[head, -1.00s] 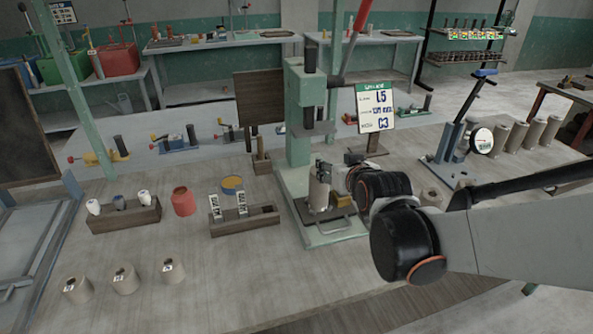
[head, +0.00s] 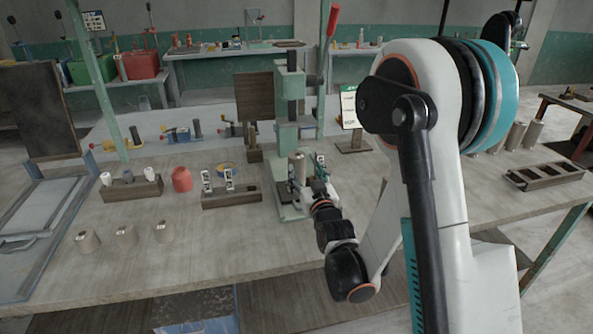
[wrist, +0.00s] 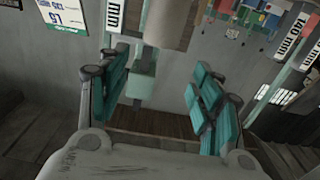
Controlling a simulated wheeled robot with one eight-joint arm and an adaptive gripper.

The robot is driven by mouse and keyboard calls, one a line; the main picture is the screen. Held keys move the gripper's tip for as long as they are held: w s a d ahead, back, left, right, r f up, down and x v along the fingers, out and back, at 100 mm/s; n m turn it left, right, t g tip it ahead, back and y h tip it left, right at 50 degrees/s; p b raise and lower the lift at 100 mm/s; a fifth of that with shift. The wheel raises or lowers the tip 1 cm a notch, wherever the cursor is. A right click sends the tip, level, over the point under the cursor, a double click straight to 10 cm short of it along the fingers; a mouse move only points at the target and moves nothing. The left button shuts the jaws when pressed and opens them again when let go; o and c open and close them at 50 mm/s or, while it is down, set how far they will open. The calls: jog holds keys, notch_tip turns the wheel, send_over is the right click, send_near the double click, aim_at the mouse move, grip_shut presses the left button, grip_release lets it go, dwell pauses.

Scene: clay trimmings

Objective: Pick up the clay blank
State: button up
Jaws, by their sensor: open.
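A clay blank, a beige-grey cylinder (head: 298,167), stands upright in the green press (head: 291,130). It also shows as a plain cylinder at the top of the wrist view (wrist: 172,22). My gripper (head: 313,184) is close in front and to the right of it in the head view. In the wrist view my gripper (wrist: 158,90) has its teal fingers wide apart. Nothing is between them, and the cylinder appears beyond them. Whether a finger touches it cannot be told.
Several more clay cylinders (head: 87,240) stand at the front left. A wooden rack (head: 231,198) with white tags is left of the press. The front middle tabletop is clear.

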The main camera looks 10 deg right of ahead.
jog(key=p, duration=0.2)
send_near(297, 154)
jog(key=w, duration=0.3)
jog(key=shift+w+r, duration=0.2)
jog(key=shift+w, duration=0.15)
jog(key=shift+w+b, duration=0.85)
jog(key=shift+w, duration=2.25)
jog(key=shift+r, duration=0.1)
grip_shut()
